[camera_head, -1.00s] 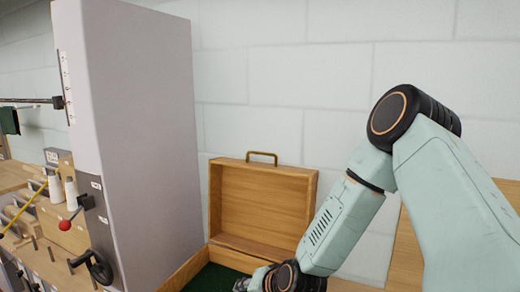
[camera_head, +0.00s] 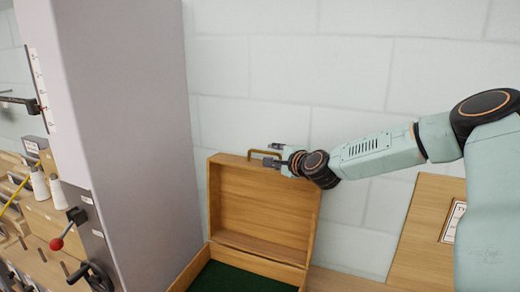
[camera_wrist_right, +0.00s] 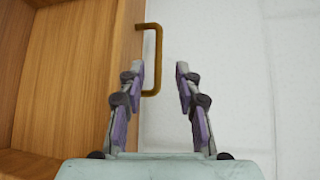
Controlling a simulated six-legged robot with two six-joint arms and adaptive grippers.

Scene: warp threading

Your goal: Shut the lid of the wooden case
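The wooden case stands open, its lid (camera_head: 262,207) raised upright and its green-lined base (camera_head: 232,278) partly cut off at the bottom of the head view. A brass handle (camera_head: 262,153) sits on the lid's top edge. My right gripper (camera_head: 281,155) is at that edge, beside the handle. In the right wrist view its fingers (camera_wrist_right: 160,70) are spread, with the bar of the handle (camera_wrist_right: 157,60) showing in the gap between the tips, closer to the left finger. Contact cannot be told. The lid (camera_wrist_right: 65,80) fills the left of that view. My left gripper is out of view.
A tall grey machine column (camera_head: 125,130) stands close to the left of the case. White thread cones (camera_head: 40,187) and a red-knobbed lever (camera_head: 65,235) are farther left. A pale block wall (camera_head: 300,60) rises behind. A wooden board with a label (camera_head: 425,235) is at right.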

